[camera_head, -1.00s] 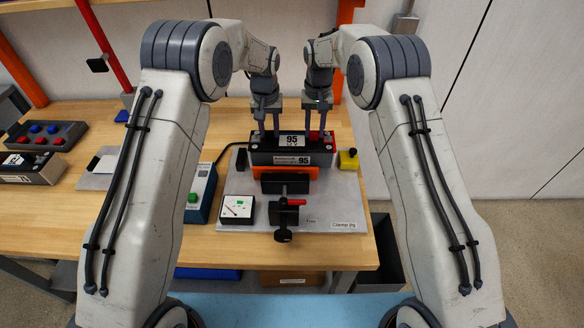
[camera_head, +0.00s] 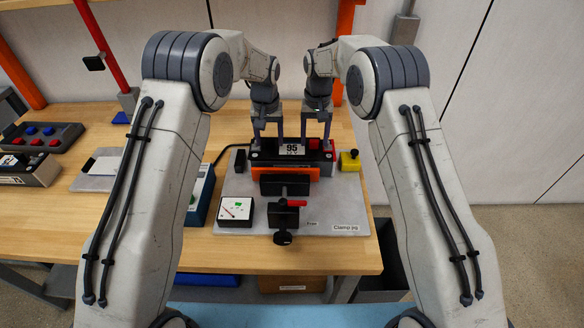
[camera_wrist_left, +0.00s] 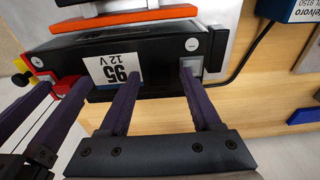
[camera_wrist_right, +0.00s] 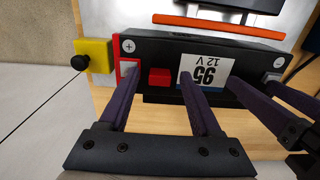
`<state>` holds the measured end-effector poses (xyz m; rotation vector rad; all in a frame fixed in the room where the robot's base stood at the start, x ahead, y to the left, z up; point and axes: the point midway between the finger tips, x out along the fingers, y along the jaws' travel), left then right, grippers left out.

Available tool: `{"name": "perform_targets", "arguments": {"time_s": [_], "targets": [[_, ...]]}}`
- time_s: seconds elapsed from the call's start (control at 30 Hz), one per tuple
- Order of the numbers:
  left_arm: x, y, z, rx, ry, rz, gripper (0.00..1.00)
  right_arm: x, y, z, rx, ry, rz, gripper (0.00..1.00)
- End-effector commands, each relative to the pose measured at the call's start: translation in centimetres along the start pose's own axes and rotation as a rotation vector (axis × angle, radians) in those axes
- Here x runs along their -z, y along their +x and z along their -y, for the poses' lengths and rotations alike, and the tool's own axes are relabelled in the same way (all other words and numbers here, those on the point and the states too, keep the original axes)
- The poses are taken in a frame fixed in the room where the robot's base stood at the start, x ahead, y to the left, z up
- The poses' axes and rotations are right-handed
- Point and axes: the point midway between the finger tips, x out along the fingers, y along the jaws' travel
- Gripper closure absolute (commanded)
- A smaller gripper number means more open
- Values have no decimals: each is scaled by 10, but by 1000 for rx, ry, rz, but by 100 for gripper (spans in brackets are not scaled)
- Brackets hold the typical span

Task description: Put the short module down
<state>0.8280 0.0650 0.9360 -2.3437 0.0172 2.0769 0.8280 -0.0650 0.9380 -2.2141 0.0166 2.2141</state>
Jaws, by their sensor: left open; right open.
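The short module (camera_head: 262,160) is a black block with a white "95 12 V" label. It sits low on the clamp jig (camera_head: 335,200), behind the orange jaw (camera_head: 313,171); its underside is hidden. The left wrist view shows its top (camera_wrist_left: 160,50), with the minus terminal between the fingers' side and the jaw. My left gripper (camera_head: 267,147) is open, fingers at the module's left part. My right gripper (camera_head: 316,146) is open, fingers at its right part, by the red terminal cover (camera_wrist_right: 159,76). I cannot tell whether any finger touches the module.
A yellow button box (camera_head: 349,160) stands just right of the module. A dial meter (camera_head: 236,211) and a red-handled clamp (camera_head: 284,214) are in front. A blue-grey tester (camera_head: 200,196) with a cable is left. Trays (camera_head: 42,137) lie at the far left.

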Motion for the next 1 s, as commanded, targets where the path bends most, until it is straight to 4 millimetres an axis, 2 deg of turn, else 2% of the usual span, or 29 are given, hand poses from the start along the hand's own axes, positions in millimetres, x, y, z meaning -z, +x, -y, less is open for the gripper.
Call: {"name": "perform_targets", "arguments": {"time_s": [0.17,0.6,0.83,1.0], "targets": [[1,-16,0,-1,0,-4,35,0,0,0,0,0,0,35],[1,-102,0,-1,0,-3,35,0,0,0,0,0,0,35],[0,-119,0,0,0,0,35,0,-3,0,0,0,-1,35],[0,-120,0,0,0,0,35,1,-26,0,1,0,-3,35]]}}
